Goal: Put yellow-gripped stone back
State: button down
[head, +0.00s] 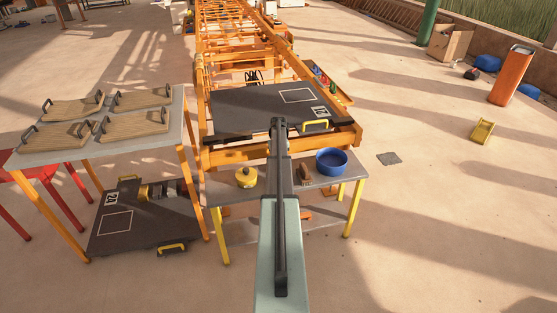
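A dark stone-like slab (245,108) with a white outlined rectangle, a small white mark and a yellow grip (315,126) lies on the orange frame. A second dark slab (150,225) with similar marks and a yellow grip (172,248) lies low at the left, under the light table. I cannot tell which one is the stone meant. My arm reaches up from the bottom middle, and its far end overlaps the near edge of the slab on the frame. My gripper's fingers are hidden, and no held thing shows.
The light table (165,146) at left carries several wooden boards with dark handles. The low bench (230,200) holds a yellow round pot-like thing (246,177), a small brown thing (305,174) and a blue bowl (331,162). The floor at right is mostly clear around a yellow object (482,131).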

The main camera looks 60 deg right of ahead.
jog(key=shift+f, duration=0.1)
jog(key=c, duration=0.8)
grip_release()
notch_tip(320, 180, up, 12)
jog(key=shift+r, duration=0.15)
dwell(0.5)
